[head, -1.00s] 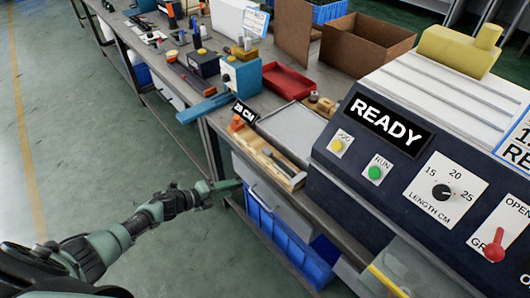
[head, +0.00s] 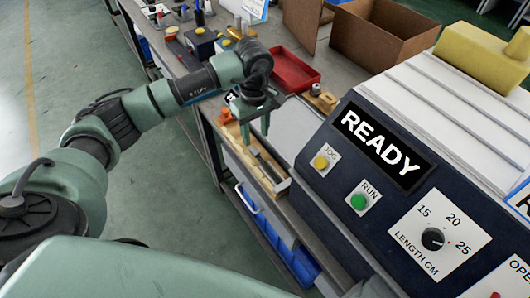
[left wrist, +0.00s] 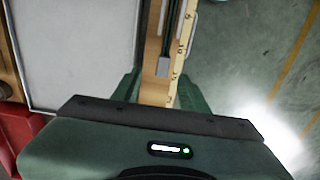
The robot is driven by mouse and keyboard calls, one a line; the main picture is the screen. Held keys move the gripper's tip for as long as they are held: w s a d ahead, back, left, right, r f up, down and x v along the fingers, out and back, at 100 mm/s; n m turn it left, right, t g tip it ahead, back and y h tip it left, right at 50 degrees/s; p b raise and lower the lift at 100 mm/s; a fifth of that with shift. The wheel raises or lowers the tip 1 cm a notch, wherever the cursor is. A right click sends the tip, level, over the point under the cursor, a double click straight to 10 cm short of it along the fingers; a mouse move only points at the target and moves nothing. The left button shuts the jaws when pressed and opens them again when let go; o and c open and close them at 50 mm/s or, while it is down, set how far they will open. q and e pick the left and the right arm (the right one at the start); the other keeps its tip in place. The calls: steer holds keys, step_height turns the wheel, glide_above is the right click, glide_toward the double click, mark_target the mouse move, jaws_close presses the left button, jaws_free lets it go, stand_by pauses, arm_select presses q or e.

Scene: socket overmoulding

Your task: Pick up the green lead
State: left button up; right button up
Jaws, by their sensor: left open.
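The green lead (left wrist: 174,28) lies lengthwise in a narrow wooden tray (left wrist: 153,95) with a ruler scale along one side. A grey end piece (left wrist: 163,67) sits at the lead's near end. In the head view the tray (head: 240,155) stands at the bench's front edge, and the lead in it is too small to make out clearly. My left gripper (head: 256,132) is open above the tray, pointing down. In the left wrist view its fingers (left wrist: 160,92) stand on either side of the tray, with the grey end piece between and just beyond them. My right gripper is not in view.
The machine (head: 400,195) with a READY display stands right of the tray. A pale flat plate (head: 293,125) lies behind the tray. A red bin (head: 292,72) and open cardboard box (head: 382,38) are farther back. A blue crate (head: 300,262) is below the bench.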

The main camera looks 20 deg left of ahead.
mark_target(255, 151)
arm_select(q)
steer(key=shift+s+f+p, duration=0.4)
steer(key=shift+s+f, duration=0.15)
steer(key=shift+f, duration=0.3)
steer(key=shift+f+p, duration=0.35)
steer(key=shift+f, duration=0.45)
steer(key=shift+w+f, duration=0.25)
steer(key=shift+f, duration=1.1)
steer(key=c, duration=0.8)
jaws_close()
steer(key=shift+r, duration=0.15)
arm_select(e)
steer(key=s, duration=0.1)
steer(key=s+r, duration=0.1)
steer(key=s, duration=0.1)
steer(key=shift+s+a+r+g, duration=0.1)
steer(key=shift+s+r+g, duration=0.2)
